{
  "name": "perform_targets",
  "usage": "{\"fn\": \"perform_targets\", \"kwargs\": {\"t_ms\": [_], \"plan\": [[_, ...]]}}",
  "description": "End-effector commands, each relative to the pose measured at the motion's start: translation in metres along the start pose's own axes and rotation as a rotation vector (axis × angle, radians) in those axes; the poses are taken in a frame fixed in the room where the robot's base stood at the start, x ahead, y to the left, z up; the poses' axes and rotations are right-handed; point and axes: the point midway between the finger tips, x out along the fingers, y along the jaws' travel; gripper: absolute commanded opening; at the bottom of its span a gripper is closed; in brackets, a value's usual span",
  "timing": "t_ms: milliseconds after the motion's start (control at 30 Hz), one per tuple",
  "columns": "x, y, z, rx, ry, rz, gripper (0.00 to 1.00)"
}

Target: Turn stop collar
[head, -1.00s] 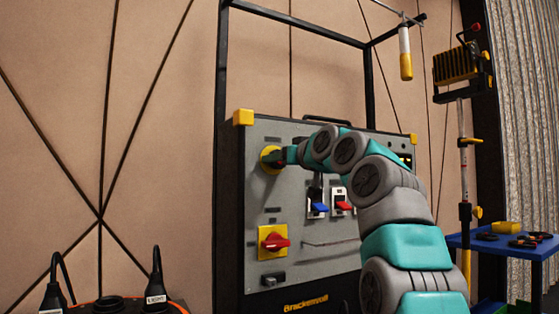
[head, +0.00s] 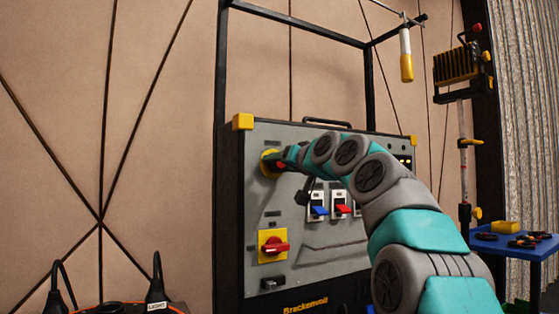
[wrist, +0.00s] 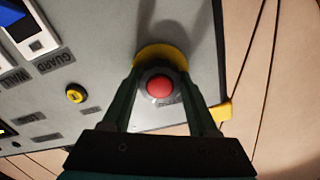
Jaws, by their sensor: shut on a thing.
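The stop control on the grey panel has a yellow round base (head: 267,164), which also shows in the wrist view (wrist: 160,52). In the wrist view a grey collar (wrist: 147,96) surrounds a red button (wrist: 159,87). My gripper (wrist: 160,78) has one dark green finger on each side of the collar and is shut on it. The button faces my palm between the fingers. In the head view my gripper (head: 282,160) reaches the yellow base from the right and hides most of the collar and button.
Below on the panel are a red rotary switch (head: 274,245) on a yellow plate, and blue (head: 320,210) and red (head: 343,209) levers right of it. A black frame (head: 222,90) surrounds the panel. A blue cart (head: 540,247) stands at the right.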

Motion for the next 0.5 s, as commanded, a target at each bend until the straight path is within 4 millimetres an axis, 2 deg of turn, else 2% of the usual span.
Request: {"fn": "perform_targets", "kwargs": {"t_ms": [500], "plan": [[-0.0006, 0.0, -0.0018, 0.074, 0.005, 0.0, 0.04]]}}
